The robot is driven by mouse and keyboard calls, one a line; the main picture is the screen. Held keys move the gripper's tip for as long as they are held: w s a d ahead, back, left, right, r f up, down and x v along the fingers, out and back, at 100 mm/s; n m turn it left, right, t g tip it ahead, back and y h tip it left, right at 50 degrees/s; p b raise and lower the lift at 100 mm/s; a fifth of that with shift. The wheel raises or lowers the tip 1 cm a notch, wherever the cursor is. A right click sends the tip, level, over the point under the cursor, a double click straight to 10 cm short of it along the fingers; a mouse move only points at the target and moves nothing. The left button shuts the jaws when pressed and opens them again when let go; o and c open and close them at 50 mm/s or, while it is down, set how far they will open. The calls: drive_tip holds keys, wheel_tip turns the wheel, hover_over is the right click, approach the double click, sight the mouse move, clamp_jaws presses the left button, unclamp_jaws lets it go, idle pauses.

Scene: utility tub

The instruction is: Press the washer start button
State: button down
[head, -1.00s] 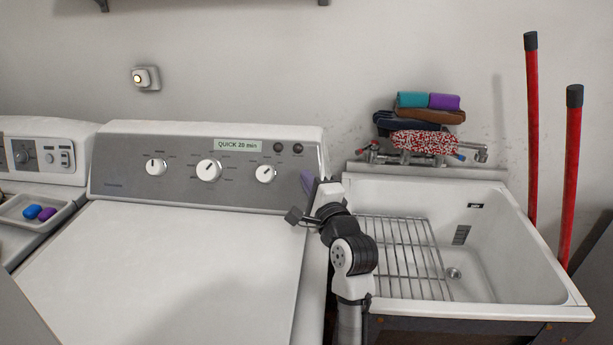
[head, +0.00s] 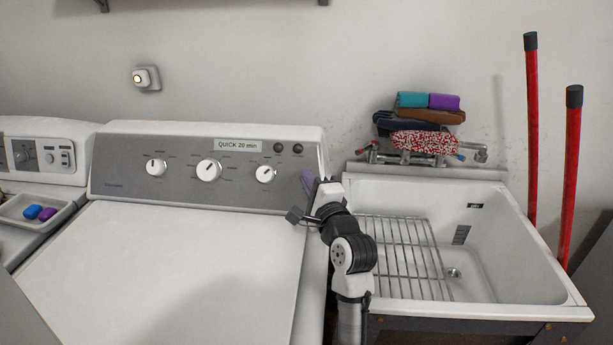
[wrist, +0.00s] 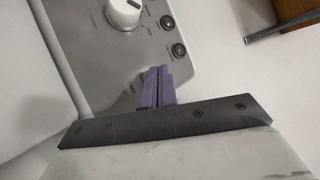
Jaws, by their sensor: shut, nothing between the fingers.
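The washer (head: 170,270) is white with a grey control panel (head: 135,180) at its back, carrying three white knobs and a green "QUICK 20 min" label (head: 238,145). Two small dark round buttons, one (head: 278,147) left and one (head: 298,148) right, sit at the panel's upper right. They also show in the wrist view, one (wrist: 167,22) above the other (wrist: 179,50). I cannot read which is start. My gripper (head: 307,182) is at the panel's right end, below the buttons. Its purple fingers (wrist: 156,86) are together and empty, pointing towards the panel, with the buttons beyond their tips.
A white utility tub (head: 500,265) with a wire rack (head: 405,255) stands to the right. Folded cloths (head: 425,115) lie above its taps. Two red poles (head: 531,130) lean at the far right. Another appliance (head: 70,150) with a tray (head: 35,212) is at left.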

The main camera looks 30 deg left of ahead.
drive_tip(key=shift+w+a+f, duration=0.15)
drive_tip(key=shift+w+f, duration=0.05)
drive_tip(key=shift+w, duration=0.15)
idle(0.5)
idle(0.3)
drive_tip(key=shift+s+d+r+p, duration=0.3)
drive_tip(key=shift+s+r+p, duration=0.15)
drive_tip(key=shift+s+p, duration=0.2)
drive_tip(key=s+p, duration=0.1)
drive_tip(key=s+d+r+p, duration=0.2)
drive_tip(key=s, duration=0.1)
drive_tip(key=shift+r, duration=0.25)
drive_tip(key=shift+f, duration=0.1)
idle(0.9)
